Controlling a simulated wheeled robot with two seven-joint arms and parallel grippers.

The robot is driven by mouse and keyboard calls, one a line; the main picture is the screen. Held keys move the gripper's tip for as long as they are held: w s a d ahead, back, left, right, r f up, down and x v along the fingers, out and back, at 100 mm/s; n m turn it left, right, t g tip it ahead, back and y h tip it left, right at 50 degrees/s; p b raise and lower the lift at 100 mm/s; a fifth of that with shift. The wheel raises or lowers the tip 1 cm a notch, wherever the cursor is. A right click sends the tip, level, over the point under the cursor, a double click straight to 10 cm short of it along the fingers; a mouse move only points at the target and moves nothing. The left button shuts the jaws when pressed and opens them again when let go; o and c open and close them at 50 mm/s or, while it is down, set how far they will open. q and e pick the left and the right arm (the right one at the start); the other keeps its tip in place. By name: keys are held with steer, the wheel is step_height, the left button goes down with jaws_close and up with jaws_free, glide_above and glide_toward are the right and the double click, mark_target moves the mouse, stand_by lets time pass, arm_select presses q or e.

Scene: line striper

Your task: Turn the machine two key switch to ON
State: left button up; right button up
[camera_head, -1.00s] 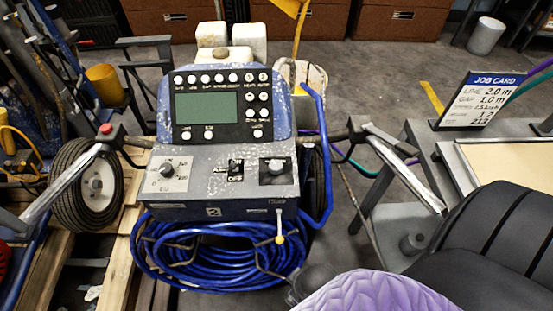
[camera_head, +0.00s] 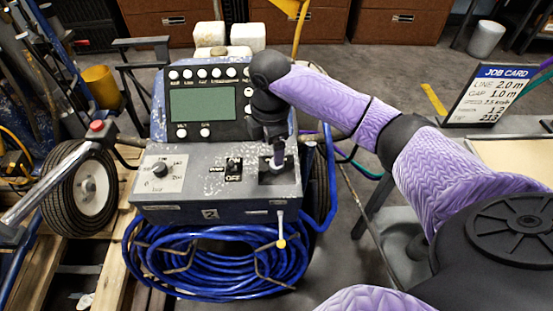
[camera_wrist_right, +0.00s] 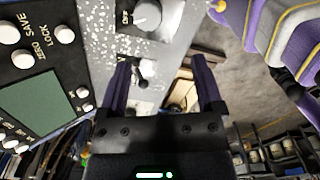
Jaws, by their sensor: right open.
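The blue-grey machine (camera_head: 205,160) marked 2 stands in front of me. On its lower panel a round dial (camera_head: 160,170) sits at the left and a small switch marked OFF (camera_head: 233,170) in the middle. A switch on a dark plate (camera_head: 268,179) sits at the right, partly hidden by my right gripper (camera_head: 278,160), which points down at it. In the right wrist view the gripper (camera_wrist_right: 163,82) is open, with a small dark knob (camera_wrist_right: 147,68) seen between its fingers. A grey knob (camera_wrist_right: 147,15) shows beyond it. I cannot tell whether the fingers touch anything. My left gripper is out of view.
A display screen (camera_head: 203,104) with white buttons rises behind the panel. A coiled blue hose (camera_head: 215,275) hangs in front. A handlebar (camera_head: 50,180) juts out at the left. A job card (camera_head: 487,95) stands at the right.

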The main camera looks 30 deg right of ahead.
steer(key=shift+w+d+r, duration=0.25)
steer(key=shift+d+r, duration=0.15)
steer(key=shift+d, duration=0.15)
steer(key=shift+w+d+r, duration=0.2)
steer(key=shift+d+r, duration=0.2)
steer(key=shift+d, duration=0.1)
step_height(320, 180, down, 9)
steer(key=b, duration=0.4)
steer(key=shift+f+b, duration=0.1)
steer(key=shift+b, duration=0.3)
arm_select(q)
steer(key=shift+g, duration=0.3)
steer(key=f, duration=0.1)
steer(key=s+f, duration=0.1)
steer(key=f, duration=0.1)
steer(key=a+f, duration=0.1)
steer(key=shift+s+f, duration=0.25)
arm_select(e)
steer(key=shift+a, duration=0.1)
jaws_close()
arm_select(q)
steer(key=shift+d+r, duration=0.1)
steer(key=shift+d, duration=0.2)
